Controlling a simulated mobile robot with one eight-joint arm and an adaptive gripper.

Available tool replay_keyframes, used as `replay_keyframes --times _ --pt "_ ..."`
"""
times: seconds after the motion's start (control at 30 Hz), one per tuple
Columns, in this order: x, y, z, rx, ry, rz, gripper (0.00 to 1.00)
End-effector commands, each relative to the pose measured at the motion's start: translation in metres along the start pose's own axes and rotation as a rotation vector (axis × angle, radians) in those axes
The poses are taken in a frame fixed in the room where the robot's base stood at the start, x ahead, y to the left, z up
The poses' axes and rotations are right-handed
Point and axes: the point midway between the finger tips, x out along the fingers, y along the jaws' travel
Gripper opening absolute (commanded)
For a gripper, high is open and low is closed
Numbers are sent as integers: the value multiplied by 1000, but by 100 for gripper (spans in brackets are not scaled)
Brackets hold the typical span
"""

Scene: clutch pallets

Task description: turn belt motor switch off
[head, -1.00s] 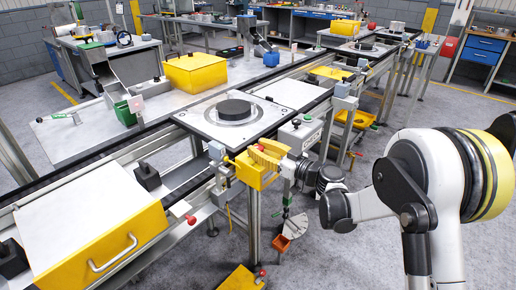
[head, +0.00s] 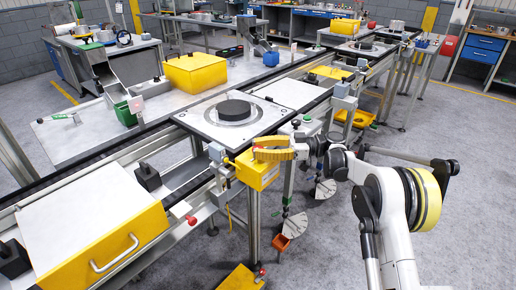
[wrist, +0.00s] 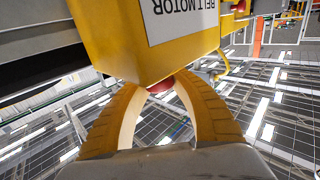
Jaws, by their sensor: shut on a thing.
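The yellow belt motor box (head: 256,174) is mounted on the front rail of the conveyor. In the wrist view the box (wrist: 120,35) fills the upper middle, with its white "BELT MOTOR" label upside down. My gripper (head: 259,154) is at the box's upper side in the head view. In the wrist view the ribbed yellow fingers of my gripper (wrist: 160,85) curve in on both sides of a red knob (wrist: 160,84), which is mostly hidden by the box edge and the fingertips. The fingers are shut on this knob. Its setting cannot be read.
A pallet plate (head: 208,124) with a black disc lies on the conveyor just behind the box. A grey box (head: 216,153) sits on the rail to the left. The floor at right is open.

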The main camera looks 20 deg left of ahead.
Motion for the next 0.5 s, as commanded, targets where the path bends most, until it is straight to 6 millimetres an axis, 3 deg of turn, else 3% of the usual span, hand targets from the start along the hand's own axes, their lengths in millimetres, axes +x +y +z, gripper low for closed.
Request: replay_keyframes --times 0.5 --pt "0 0 1 0 -1 -40 0"
